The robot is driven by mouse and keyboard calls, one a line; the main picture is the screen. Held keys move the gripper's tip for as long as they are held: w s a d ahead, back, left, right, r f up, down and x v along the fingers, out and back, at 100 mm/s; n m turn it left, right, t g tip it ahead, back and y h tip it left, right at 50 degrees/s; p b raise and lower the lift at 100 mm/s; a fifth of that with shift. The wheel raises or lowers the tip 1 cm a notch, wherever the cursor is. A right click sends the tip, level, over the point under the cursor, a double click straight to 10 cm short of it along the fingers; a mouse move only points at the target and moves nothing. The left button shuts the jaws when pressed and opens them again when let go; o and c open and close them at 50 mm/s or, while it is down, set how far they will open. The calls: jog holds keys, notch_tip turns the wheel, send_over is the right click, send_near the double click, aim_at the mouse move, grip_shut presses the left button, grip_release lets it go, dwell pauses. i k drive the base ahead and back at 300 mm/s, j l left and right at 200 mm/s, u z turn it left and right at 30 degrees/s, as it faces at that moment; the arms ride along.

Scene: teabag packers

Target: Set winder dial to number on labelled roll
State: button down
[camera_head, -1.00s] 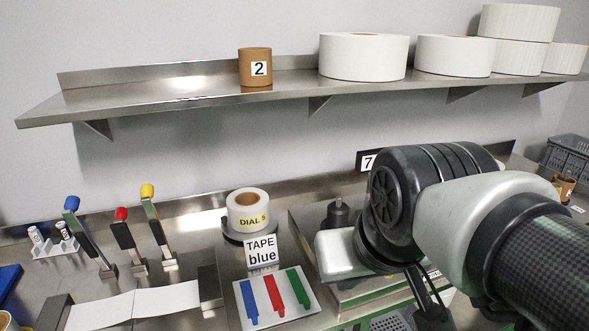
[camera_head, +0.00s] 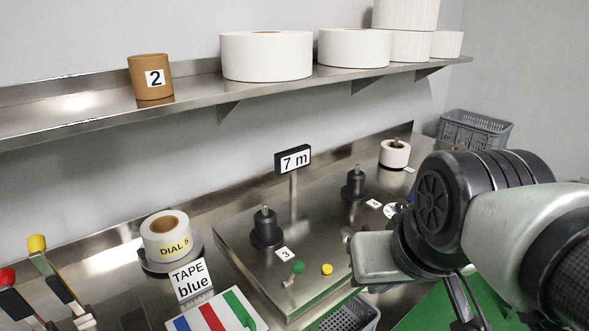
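The winder (camera_head: 250,285) is a low steel unit with two dark spindles and a "7 m" sign (camera_head: 293,160). A white round face (camera_head: 391,210), possibly the dial, shows at its right beside my arm, mostly hidden; its setting is unreadable. My arm's end hangs over the winder's right side. Dark parts, perhaps my gripper (camera_head: 465,308), show at the bottom edge; fingertips are not distinguishable.
Green (camera_head: 298,267) and yellow (camera_head: 327,269) knobs sit on the winder. A small white roll (camera_head: 394,153) and grey crate (camera_head: 476,130) are behind. A shelf (camera_head: 215,93) runs above.

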aim_at(400, 208)
jog(key=z, duration=0.65)
jog(key=k+u, duration=0.15)
jog(key=k, duration=0.5)
jog(key=i+u, duration=0.15)
jog(key=u, duration=0.95)
jog(key=i+l, duration=0.1)
jog(key=l, duration=0.3)
jog(key=i+l, duration=0.15)
jog(key=l, duration=0.2)
jog(key=i+l, duration=0.1)
jog(key=l, duration=0.3)
jog(key=i+l, duration=0.15)
jog(key=l, duration=0.25)
jog(key=i+l, duration=0.1)
jog(key=l, duration=0.25)
jog(key=i+l, duration=0.15)
jog(key=l, duration=0.25)
jog(key=i+l, duration=0.1)
jog(key=l, duration=0.3)
jog(key=i+l, duration=0.15)
jog(key=l, duration=0.25)
